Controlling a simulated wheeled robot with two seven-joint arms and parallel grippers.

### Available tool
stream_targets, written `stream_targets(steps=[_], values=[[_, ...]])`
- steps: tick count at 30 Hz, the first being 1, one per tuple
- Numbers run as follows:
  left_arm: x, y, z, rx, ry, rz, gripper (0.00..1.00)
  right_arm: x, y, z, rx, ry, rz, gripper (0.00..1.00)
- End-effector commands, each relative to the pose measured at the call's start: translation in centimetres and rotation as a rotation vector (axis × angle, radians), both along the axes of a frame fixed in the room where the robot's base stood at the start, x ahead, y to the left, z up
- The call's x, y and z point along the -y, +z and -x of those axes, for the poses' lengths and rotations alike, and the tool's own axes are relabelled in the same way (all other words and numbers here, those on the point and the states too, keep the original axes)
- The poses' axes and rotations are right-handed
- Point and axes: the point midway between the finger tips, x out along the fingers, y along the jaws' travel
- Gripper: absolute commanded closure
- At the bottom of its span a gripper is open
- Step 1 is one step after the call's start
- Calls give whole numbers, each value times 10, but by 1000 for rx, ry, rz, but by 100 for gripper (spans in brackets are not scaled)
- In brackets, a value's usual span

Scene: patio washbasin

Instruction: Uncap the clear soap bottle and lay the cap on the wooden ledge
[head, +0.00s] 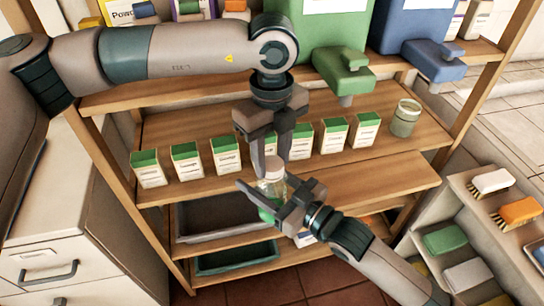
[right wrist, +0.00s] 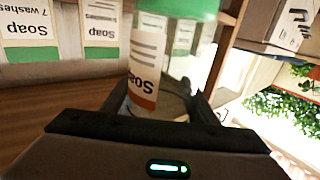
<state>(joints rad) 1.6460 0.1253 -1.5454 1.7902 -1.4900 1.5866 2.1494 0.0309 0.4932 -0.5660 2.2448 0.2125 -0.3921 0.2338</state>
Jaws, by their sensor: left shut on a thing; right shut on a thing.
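The clear soap bottle (head: 268,188), with green at its base, stands upright between the fingers of my right gripper (head: 272,194), which is shut on it. A bare wooden ledge (head: 375,182) lies right of the bottle.
A row of green-topped soap boxes (head: 187,160) stands on the shelf behind. Green (head: 345,72) and blue (head: 434,60) dispensers hang above. A grey tray (head: 215,219) sits below. Brushes (head: 492,182) and sponges (head: 444,239) lie at right.

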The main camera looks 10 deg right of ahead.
Motion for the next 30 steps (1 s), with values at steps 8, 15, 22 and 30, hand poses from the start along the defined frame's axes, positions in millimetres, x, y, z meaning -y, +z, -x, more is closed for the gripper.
stream_targets(steps=[8, 15, 22, 30], values=[[0, 8, -1, 2, 1, 1, 90, 0, 0, 0, 0, 0, 0, 100], [0, 15, -1, 3, 0, 1, 90, 0, 0, 0, -1, 0, 1, 100], [0, 21, 0, 1, 0, 0, 90, 0, 0, 0, 0, 0, 0, 100], [0, 21, 0, 0, 0, 0, 90, 0, 0, 0, 0, 0, 0, 100]])
